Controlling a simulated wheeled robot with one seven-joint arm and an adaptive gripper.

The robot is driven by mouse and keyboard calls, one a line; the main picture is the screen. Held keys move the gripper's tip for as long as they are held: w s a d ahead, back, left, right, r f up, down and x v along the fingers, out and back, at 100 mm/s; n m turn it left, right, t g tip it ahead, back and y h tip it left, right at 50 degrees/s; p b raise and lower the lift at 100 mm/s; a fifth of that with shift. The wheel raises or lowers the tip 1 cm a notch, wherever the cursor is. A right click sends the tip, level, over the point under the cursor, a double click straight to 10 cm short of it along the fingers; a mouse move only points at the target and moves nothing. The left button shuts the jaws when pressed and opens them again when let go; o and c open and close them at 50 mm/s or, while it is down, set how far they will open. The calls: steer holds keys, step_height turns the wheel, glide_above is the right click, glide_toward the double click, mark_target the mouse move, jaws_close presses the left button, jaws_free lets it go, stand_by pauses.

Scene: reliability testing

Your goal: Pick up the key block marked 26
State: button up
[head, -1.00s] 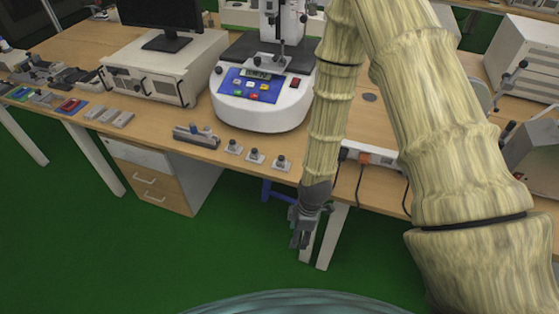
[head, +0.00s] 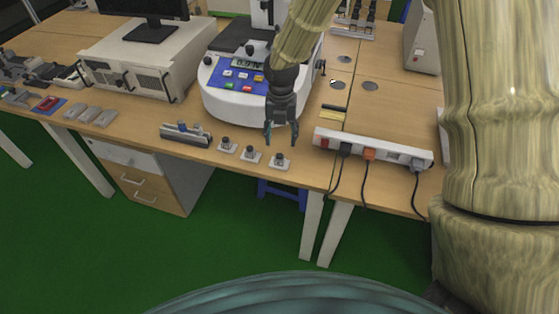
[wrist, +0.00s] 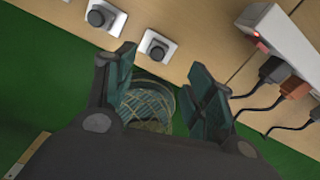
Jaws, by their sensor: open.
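Three small grey blocks with dark round knobs stand in a row near the table's front edge: a left one (head: 226,146), a middle one (head: 251,156) and a right one (head: 280,163). No number is readable on any of them, so I cannot tell which is marked 26. My gripper (head: 281,140) is open, pointing down, and appears just above the right block in the head view. In the wrist view two of the blocks show beyond the fingers, one at upper left (wrist: 104,17) and one near the centre (wrist: 156,46). Nothing is between the fingers.
A white power strip (head: 372,147) with plugged cables lies to the right. A grey metal fixture (head: 186,134) lies left of the blocks. A white instrument with a blue panel (head: 236,76) stands behind them. The table's front edge runs close to the blocks.

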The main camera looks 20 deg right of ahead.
mark_target(280, 155)
steer(key=shift+a+f+p, duration=0.2)
steer(key=shift+f+p, duration=0.85)
steer(key=shift+f, duration=3.9)
steer(key=shift+c, duration=0.4)
steer(key=c, duration=1.1)
steer(key=shift+r, duration=0.15)
